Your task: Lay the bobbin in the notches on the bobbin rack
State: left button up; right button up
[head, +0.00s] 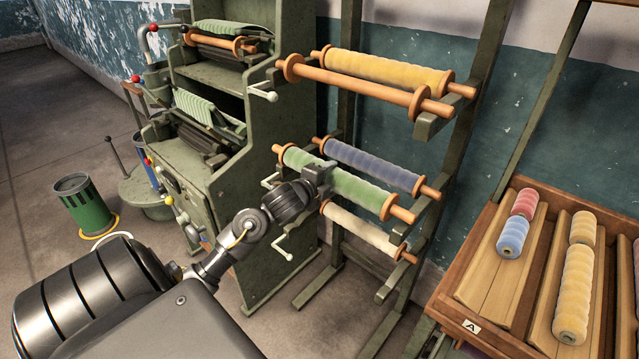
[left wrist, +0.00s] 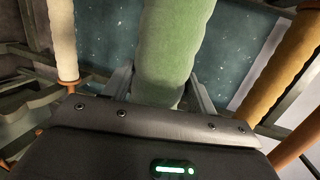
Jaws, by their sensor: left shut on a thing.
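The bobbin is wound with green thread and has orange-brown ends (head: 355,190). It slants from upper left to lower right at the middle level of the green bobbin rack (head: 492,50). My left gripper (head: 320,177) is shut on it toward its left end. In the left wrist view the green bobbin (left wrist: 172,45) runs up between the two fingers (left wrist: 163,84). A blue bobbin (head: 372,165) lies just behind it on the rack. I cannot tell whether the green bobbin's ends touch the notches. My right gripper is not in view.
Above are a yellow bobbin (head: 385,70) and a bare brown one (head: 355,86); below is a cream bobbin (head: 362,230). A green machine (head: 250,190) stands close on the left. A wooden tray (head: 505,190) of spools is at right.

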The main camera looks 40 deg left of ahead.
pick_arm(q)
jog(key=shift+d+r+b+x, duration=0.1)
jog(key=shift+d+b+x, duration=0.15)
jog(key=shift+x, duration=0.75)
jog(key=shift+d+r+b+x, duration=0.15)
jog(key=shift+b+x, duration=0.2)
jog(key=shift+x, duration=0.6)
jog(key=shift+w+a, duration=0.15)
jog(key=shift+w, duration=0.15)
jog(key=shift+f, duration=0.25)
jog(key=shift+f+b, duration=0.4)
jog(key=shift+b, duration=0.15)
jog(key=shift+f+b, duration=0.55)
jog(key=shift+f, duration=0.15)
jog(key=shift+f+b, duration=0.4)
jog(key=shift+f, duration=0.2)
